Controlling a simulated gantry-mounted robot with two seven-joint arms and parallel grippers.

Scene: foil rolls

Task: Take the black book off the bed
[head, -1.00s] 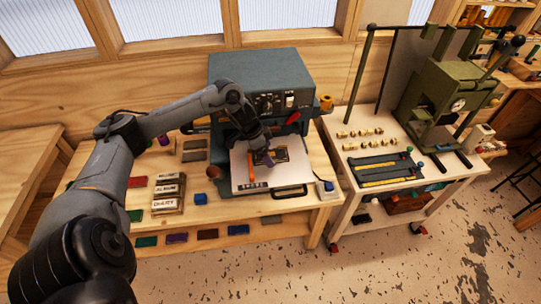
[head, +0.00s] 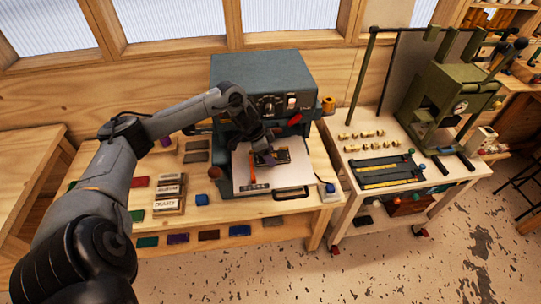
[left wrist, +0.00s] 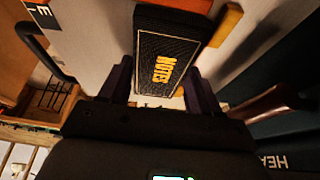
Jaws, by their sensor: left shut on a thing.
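The black book (head: 284,156), marked NOTES in orange letters in the left wrist view (left wrist: 165,50), is at the white bed (head: 285,178) of the blue-grey machine (head: 255,75). My left gripper (head: 265,158) reaches it from above. In the left wrist view its two dark fingers (left wrist: 160,85) are on either side of the book's near end, shut on it. I cannot tell whether the book still touches the bed. My right gripper is in neither view.
An orange bar (head: 252,168) lies on the bed beside the book. The machine's upper body and red-tipped lever (head: 295,120) are close behind my gripper. A trolley (head: 350,150) stands to the right.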

